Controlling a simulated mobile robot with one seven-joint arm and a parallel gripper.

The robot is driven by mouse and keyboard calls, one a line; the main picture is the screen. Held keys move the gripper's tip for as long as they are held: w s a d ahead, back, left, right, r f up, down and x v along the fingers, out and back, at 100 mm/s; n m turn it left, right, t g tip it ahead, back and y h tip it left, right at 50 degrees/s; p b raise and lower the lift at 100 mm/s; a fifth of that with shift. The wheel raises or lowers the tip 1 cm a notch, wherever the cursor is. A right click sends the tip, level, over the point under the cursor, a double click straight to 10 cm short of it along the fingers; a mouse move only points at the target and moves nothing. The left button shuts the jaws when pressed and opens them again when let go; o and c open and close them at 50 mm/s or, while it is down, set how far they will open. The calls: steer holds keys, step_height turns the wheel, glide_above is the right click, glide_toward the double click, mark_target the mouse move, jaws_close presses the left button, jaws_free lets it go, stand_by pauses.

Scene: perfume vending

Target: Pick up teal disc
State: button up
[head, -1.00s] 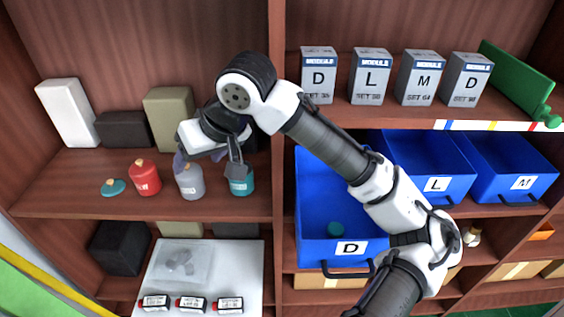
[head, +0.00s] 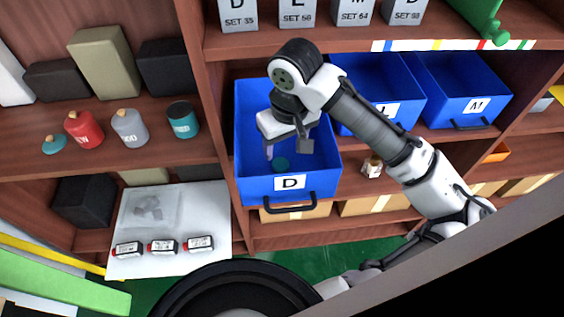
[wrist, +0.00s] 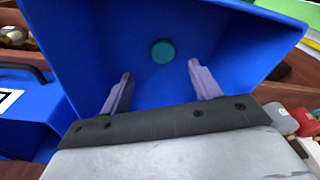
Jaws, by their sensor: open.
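A round teal disc (head: 281,164) lies on the floor of the blue bin marked D (head: 246,186). My gripper (head: 286,150) is over the bin, its fingers pointing down into it. In the wrist view the teal disc (wrist: 163,51) shows ahead, between the lines of the two open fingers (wrist: 160,72) and beyond their tips. Nothing is between the fingers, and they look apart from the disc. The blue bin's walls (wrist: 82,45) surround this view.
Blue bins L (head: 385,82) and M (head: 462,90) stand to the right. A shelf with module boxes (head: 297,12) is above. On the left shelf are a teal lid-like piece (head: 54,144), a red bottle (head: 84,130), a grey bottle (head: 130,128) and a teal jar (head: 183,120).

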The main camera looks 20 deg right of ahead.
steer(key=shift+w+a+f+p, duration=0.15)
steer(key=shift+f+p, duration=0.1)
steer(key=shift+f, duration=0.9)
steer(key=shift+w+a+f+p, duration=0.1)
steer(key=shift+w+f+p, duration=0.15)
steer(key=shift+f, duration=0.95)
steer(key=shift+w+a+f+p, duration=0.1)
steer(key=shift+f+p, duration=0.2)
steer(key=shift+f, duration=0.85)
steer(key=c, duration=1.1)
